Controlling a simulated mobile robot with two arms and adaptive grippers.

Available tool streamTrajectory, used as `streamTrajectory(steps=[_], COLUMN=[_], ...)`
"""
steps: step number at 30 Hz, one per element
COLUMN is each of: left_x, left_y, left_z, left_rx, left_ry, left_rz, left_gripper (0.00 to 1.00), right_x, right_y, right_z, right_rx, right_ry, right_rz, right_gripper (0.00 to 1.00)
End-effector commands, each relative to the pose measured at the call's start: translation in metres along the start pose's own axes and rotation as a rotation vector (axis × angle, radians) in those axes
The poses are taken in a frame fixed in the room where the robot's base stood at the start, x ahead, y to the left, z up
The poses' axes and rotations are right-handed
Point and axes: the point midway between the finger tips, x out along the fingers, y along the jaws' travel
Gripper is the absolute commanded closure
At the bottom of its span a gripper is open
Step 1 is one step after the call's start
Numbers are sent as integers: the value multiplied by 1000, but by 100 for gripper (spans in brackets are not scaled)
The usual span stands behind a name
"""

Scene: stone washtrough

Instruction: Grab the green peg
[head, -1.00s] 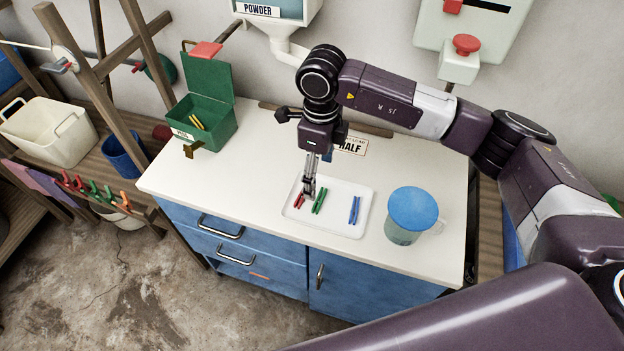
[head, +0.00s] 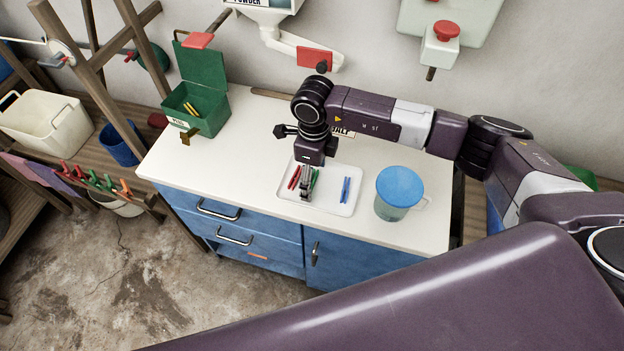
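A white tray (head: 329,201) lies on the worktop. The green peg (head: 315,178) lies in it, partly hidden by my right gripper (head: 306,194). A red peg (head: 294,178) lies to its left and a blue peg (head: 345,190) to its right. My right gripper points down over the tray, its fingers low between the red peg and the green peg in the picture. The fingers overlap the green peg's left side. I cannot tell whether they touch it or how far apart they are. My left gripper is out of view.
A blue-lidded jug (head: 400,195) stands right of the tray. A green open box (head: 198,100) with yellow pegs stands at the back left. Several coloured pegs hang on a rail (head: 95,181) at the left. The worktop (head: 225,160) left of the tray is clear.

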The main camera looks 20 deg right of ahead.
Motion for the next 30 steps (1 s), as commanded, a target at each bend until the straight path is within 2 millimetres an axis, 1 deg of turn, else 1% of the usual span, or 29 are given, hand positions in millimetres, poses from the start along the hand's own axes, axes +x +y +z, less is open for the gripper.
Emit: streamTrajectory(steps=[1, 6, 7, 16, 20, 23, 26, 29, 30], left_x=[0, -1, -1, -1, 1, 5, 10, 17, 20], left_y=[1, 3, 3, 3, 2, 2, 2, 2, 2], left_z=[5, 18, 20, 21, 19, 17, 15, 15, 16], left_rx=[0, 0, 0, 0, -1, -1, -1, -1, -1], left_ry=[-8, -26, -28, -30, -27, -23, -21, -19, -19], left_rz=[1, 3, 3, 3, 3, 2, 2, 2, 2], left_gripper=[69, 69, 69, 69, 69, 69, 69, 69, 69], right_x=[0, 0, 0, -1, -6, -15, -30, -53, -64], right_y=[0, 0, 0, 0, 0, -1, -2, -2, -2], right_z=[0, 0, 0, 0, 1, 1, 1, 2, 2], right_rx=[0, 0, 0, 0, -1, 0, 0, -2, -1], right_ry=[0, 0, 0, -1, -3, -3, -4, -6, -7], right_rz=[0, 0, 0, 0, -1, -1, -4, -5, -6], right_gripper=[36, 55, 56, 56, 56, 56, 56, 56, 56])
